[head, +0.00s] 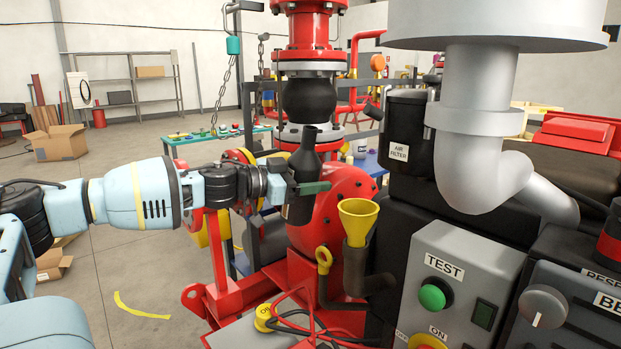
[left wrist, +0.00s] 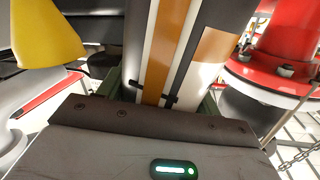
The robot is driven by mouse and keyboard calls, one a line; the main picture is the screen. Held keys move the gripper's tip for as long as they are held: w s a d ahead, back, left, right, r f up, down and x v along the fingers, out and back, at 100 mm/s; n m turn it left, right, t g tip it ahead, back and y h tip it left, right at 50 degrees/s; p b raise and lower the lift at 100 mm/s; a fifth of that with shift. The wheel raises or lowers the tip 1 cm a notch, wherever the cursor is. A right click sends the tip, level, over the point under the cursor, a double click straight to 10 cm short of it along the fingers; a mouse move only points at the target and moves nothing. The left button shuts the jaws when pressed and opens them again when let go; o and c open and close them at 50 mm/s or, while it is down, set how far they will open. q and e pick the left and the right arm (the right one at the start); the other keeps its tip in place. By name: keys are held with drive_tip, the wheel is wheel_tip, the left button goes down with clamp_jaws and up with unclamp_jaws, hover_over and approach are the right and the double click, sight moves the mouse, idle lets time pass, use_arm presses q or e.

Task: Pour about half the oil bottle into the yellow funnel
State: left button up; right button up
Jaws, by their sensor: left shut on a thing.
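The oil bottle (head: 300,212) is dark with a narrow neck at the top. It is held in the air to the left of the funnel, near upright, its neck leaning slightly right. The left wrist view shows the bottle (left wrist: 190,45) close up, with white and orange-brown strips down its side. My left gripper (head: 303,188) is shut around the bottle's body. The yellow funnel (head: 358,215) sits in a dark filler pipe, its rim below the bottle's mouth and apart from it. It also shows in the left wrist view (left wrist: 45,40). My right gripper is out of view.
A grey control box (head: 455,270) with a green TEST button stands right of the funnel. A black air filter (head: 400,130) and a thick grey pipe (head: 475,110) rise behind it. Red pump parts (head: 340,190) lie close behind the bottle. Open floor is at the left.

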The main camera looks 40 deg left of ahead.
use_arm(q)
drive_tip(key=d+m+g+y, duration=0.1)
drive_tip(key=d+m, duration=0.1)
drive_tip(key=d+f+m+y+p, duration=0.1)
drive_tip(key=d+m, duration=0.1)
drive_tip(key=m, duration=0.1)
drive_tip(key=shift+w+d+f+g, duration=0.1)
drive_tip(key=shift+d+f+g, duration=0.1)
drive_tip(key=shift+d+g, duration=0.2)
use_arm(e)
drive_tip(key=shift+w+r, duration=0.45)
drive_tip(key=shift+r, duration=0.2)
use_arm(q)
drive_tip(key=shift+a, duration=0.15)
drive_tip(key=shift+r+m+p, duration=0.2)
drive_tip(key=shift+m+p, duration=0.1)
drive_tip(key=shift+m, duration=0.1)
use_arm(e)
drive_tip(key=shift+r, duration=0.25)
use_arm(q)
drive_tip(key=shift+a+r+y, duration=0.1)
drive_tip(key=shift+a+y, duration=0.05)
drive_tip(key=shift+y, duration=0.15)
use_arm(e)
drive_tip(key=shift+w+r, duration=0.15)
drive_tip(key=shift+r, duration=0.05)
